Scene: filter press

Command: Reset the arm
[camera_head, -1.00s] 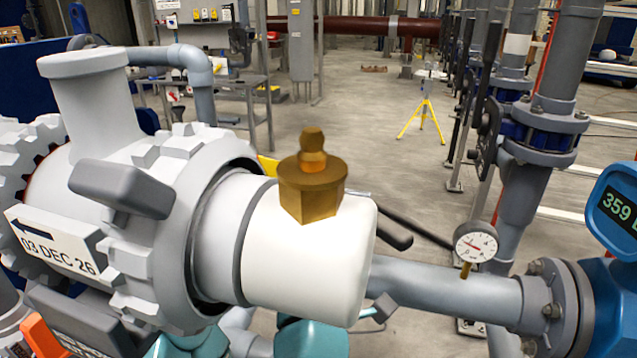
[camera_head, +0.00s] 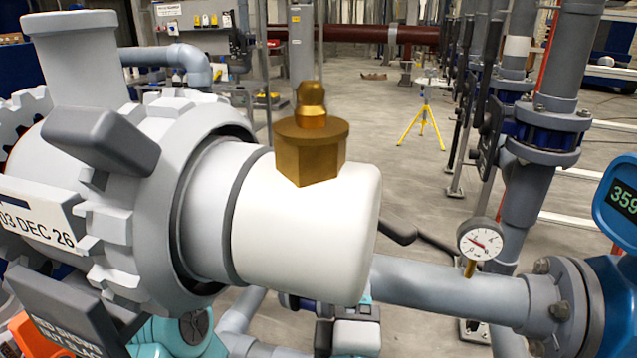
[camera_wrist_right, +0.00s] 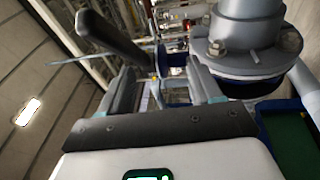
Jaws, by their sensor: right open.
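My right gripper (camera_wrist_right: 160,88) shows in the right wrist view with its two grey fingers apart and nothing seen between them. A dark bar-like handle (camera_wrist_right: 112,36) is beyond the left finger, and a bolted grey flange (camera_wrist_right: 248,45) is close beyond the right one. In the head view, teal and grey parts of my arms show low at the bottom, partly behind the large white and grey machine body (camera_head: 110,150). My left gripper's fingers are not seen there.
A brass fitting (camera_head: 311,150) stands on the machine's white end cap (camera_head: 310,235). A grey pipe (camera_head: 440,290) with a dial gauge (camera_head: 480,240) runs right to a blue meter (camera_head: 618,215). Upright pipes (camera_head: 555,110) stand at right. Open floor (camera_head: 370,120) lies behind, with a yellow tripod (camera_head: 422,120).

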